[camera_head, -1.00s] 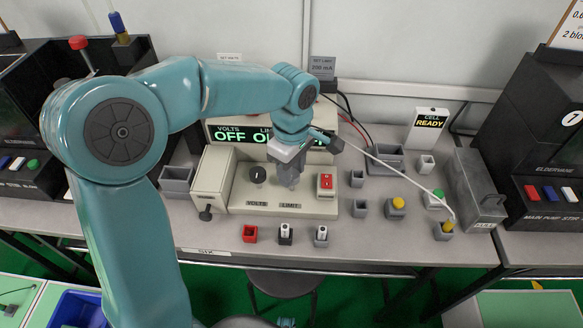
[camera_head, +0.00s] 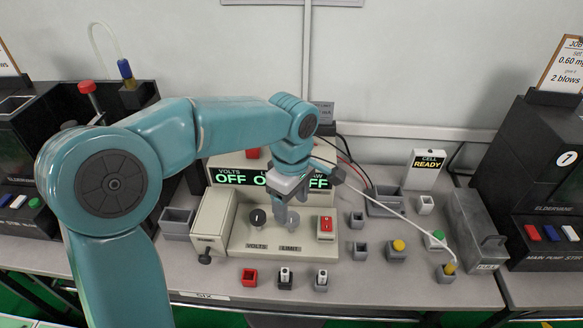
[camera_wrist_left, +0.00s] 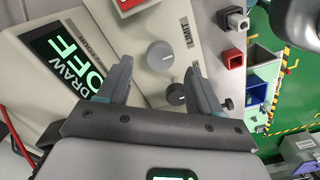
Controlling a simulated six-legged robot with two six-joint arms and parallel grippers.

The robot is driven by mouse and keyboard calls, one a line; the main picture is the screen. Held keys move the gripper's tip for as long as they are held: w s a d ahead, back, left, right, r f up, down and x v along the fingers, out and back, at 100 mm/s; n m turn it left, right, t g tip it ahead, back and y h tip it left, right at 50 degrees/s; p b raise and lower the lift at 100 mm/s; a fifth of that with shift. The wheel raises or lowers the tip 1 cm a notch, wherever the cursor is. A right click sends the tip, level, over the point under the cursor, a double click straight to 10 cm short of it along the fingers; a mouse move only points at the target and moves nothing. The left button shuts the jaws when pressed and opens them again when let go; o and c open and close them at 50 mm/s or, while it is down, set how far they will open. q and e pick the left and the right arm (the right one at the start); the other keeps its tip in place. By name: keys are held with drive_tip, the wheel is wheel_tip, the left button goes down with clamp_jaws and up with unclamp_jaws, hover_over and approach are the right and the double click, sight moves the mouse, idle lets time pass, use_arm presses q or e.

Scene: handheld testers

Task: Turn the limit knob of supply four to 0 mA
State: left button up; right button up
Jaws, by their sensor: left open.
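The supply (camera_head: 225,240) is a cream bench unit with green displays reading OFF. Its grey limit knob (camera_head: 292,220), above the LIMIT label, shows partly behind my left gripper (camera_head: 281,211). The dark volts knob (camera_head: 257,217) is to its left. In the left wrist view the limit knob (camera_wrist_left: 160,53) lies just ahead of the gap between the two open fingers (camera_wrist_left: 159,72), and nothing is gripped. The volts knob (camera_wrist_left: 177,93) shows beside the right-hand finger there. I cannot tell the limit setting. My right gripper is out of view.
A red switch (camera_head: 326,226) sits right of the limit knob. Small red (camera_head: 249,277) and grey holders stand in front. A white cable (camera_head: 395,210) runs right to a yellow-topped plug (camera_head: 449,268). The table-edge label (camera_head: 205,295) seems to read SIX.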

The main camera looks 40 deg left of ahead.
sight(292, 217)
use_arm(q)
wheel_tip(292, 217, up, 13)
drive_tip(key=p, duration=0.2)
drive_tip(key=shift+p, duration=0.3)
